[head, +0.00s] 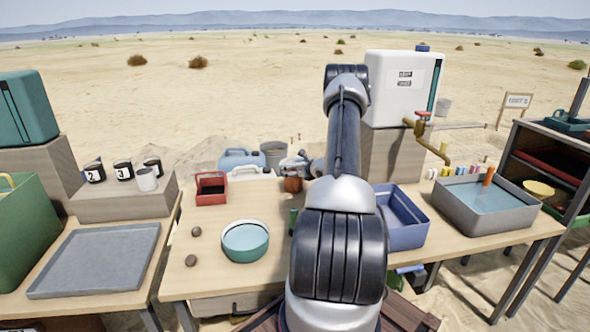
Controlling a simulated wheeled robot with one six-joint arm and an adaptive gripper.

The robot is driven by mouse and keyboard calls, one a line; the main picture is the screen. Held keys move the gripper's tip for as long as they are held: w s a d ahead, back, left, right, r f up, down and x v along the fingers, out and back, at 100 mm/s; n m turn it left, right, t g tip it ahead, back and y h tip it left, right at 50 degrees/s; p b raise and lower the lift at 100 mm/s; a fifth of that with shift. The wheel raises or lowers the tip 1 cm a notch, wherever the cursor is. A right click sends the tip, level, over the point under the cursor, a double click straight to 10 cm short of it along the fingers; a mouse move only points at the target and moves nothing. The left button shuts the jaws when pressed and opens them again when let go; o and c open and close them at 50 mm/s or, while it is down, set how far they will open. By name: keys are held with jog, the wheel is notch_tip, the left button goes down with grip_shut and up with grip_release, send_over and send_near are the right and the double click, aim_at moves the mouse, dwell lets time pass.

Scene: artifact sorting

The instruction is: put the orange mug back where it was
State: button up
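A small orange-brown mug (293,185) is at the back middle of the wooden table, left of my arm. My gripper (293,168) is right above it, at its rim or touching it. The gripper is small and partly merged with my wrist, so I cannot tell whether its fingers are closed on the mug. I also cannot tell whether the mug rests on the table or is slightly raised.
A teal bowl (246,243), a red box (211,187) and two dark stones are left on the table. A blue bin (398,236) and a grey water tub (459,213) stand right. A white container (252,174) is just left of the mug. My arm hides the table's middle.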

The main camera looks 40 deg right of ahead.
jog(key=v, duration=1.2)
jog(key=w+a+r+n+g+y, duration=0.1)
jog(key=a+r+n+y, duration=0.2)
jog(key=a+r+n, duration=0.5)
jog(key=w+a+r+n+y, duration=0.1)
jog(key=a+r+n+y, duration=0.3)
jog(key=a, duration=0.8)
jog(key=s+a+r+n+g+y, duration=0.1)
jog(key=s+a+r+n+g, duration=0.2)
jog(key=s+a+r+n, duration=0.35)
jog(key=s+a+r+n+g+y, duration=0.1)
jog(key=s+a+r+n+g, duration=0.2)
jog(key=a, duration=0.6)
jog(key=s+a+r+n+g+h, duration=0.1)
jog(key=s+r+n+h, duration=0.2)
jog(key=s+n, duration=0.5)
jog(key=s+r+n+g+h, duration=0.1)
jog(key=s+r+n+h, duration=0.2)
jog(key=s+n, duration=0.5)
jog(key=s+h, duration=0.1)
jog(key=s, duration=0.5)
jog(key=shift+s+a+r, duration=0.2)
jog(key=shift+a+r, duration=0.05)
jog(key=shift+a, duration=0.15)
